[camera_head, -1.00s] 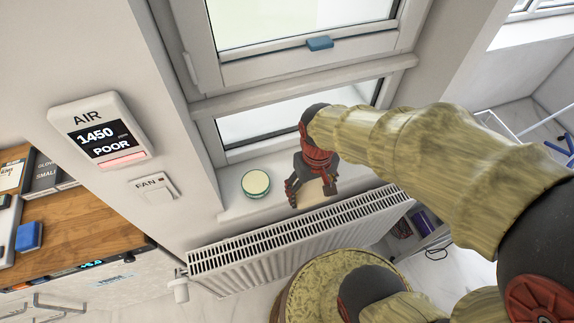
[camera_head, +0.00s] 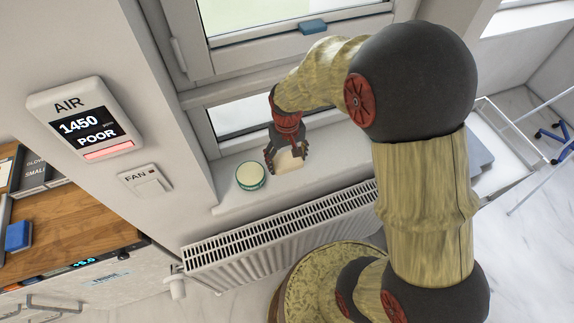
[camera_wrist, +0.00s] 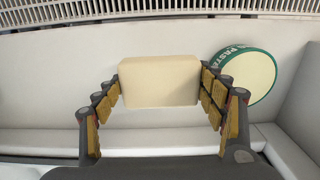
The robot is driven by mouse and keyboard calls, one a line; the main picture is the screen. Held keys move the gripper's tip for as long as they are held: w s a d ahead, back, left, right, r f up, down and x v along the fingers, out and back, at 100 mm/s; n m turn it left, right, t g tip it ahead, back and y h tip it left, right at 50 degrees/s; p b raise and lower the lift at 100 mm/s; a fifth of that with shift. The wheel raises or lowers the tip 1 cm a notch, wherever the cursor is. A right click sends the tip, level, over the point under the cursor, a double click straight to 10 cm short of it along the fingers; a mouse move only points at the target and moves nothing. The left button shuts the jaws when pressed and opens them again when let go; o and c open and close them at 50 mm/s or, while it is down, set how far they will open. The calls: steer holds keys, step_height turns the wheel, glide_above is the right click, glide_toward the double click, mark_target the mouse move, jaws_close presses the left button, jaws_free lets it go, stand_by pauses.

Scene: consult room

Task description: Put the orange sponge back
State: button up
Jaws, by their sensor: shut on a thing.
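My gripper (camera_head: 284,168) is shut on a pale cream block (camera_head: 290,160) above the window sill. In the wrist view the block (camera_wrist: 159,80) sits between the two fingers, gripped at its left and right ends. It looks cream rather than orange. I cannot tell whether its underside touches the sill (camera_head: 232,196). No orange sponge shows in either view.
A round green-and-cream tub (camera_head: 250,176) stands on the sill close beside my gripper. A white radiator (camera_head: 280,232) runs below the sill, and the window (camera_head: 240,115) is behind. A fan switch (camera_head: 147,183) and air display (camera_head: 86,122) are on the left wall.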

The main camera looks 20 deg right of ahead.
mark_target(287, 165)
steer(key=shift+f, duration=1.55)
steer(key=shift+f+b, duration=0.15)
steer(key=shift+b, duration=0.2)
steer(key=o, duration=1)
steer(key=shift+o, duration=0.2)
